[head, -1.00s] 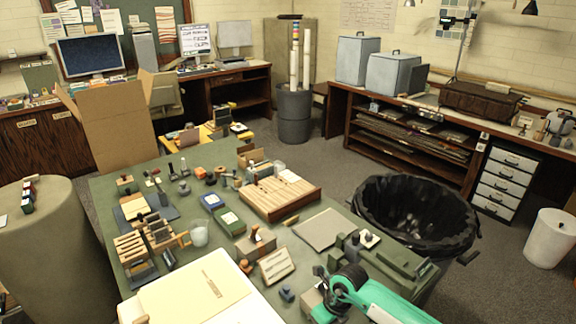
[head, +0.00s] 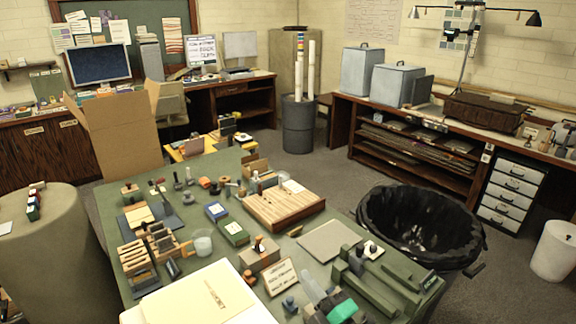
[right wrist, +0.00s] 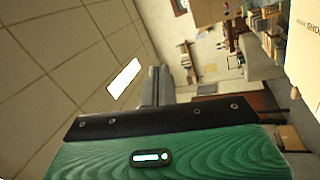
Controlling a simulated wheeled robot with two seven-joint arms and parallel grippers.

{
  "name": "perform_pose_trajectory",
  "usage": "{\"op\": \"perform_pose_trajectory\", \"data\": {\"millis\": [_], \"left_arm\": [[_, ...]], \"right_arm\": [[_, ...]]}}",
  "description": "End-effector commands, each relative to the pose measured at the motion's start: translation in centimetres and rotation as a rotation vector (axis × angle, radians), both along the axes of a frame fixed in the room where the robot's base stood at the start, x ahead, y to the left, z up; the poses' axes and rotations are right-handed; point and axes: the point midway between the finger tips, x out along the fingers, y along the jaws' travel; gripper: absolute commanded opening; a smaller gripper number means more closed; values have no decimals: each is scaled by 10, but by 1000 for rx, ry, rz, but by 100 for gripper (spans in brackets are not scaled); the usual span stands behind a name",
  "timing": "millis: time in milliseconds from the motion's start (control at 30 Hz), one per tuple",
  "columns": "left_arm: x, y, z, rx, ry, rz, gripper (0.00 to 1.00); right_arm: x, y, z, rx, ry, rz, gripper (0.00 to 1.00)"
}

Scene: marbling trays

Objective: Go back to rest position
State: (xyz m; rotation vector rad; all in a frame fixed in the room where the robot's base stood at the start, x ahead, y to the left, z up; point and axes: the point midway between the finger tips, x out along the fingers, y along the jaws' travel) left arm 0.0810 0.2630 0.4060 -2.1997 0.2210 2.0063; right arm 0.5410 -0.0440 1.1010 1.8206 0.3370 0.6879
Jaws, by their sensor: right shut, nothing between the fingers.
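My right gripper (head: 308,279) shows at the bottom of the head view, above the near edge of the green table (head: 113,212), its grey fingers pointing up and away. In the right wrist view its grey fingers (right wrist: 155,80) are together with nothing between them, beyond the dark plate and green housing. That view is turned on its side and shows the ceiling, a lit panel and part of the room. My left gripper is in neither view.
Small wooden stands, stamps and a slatted wooden tray (head: 249,211) crowd the table. A grey flat board (head: 328,241) lies near its right side. A black-lined bin (head: 421,226) stands right of the table, an open cardboard box (head: 119,133) behind it.

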Motion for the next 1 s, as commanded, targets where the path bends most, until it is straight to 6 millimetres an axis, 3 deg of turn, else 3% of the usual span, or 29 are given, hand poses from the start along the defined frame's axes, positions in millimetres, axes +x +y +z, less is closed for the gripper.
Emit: {"op": "perform_pose_trajectory", "data": {"millis": [267,500,667,800,1000], "left_arm": [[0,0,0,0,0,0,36],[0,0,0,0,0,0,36],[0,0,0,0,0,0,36],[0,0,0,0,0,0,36],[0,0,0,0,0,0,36]], "right_arm": [[-8,-92,-32,335,355,-352,0],[-50,-154,-90,546,724,-617,0],[-98,-178,-131,642,995,-765,0],[-148,-188,-160,697,1233,-868,0],[-211,-190,-180,724,1505,-954,0]]}}
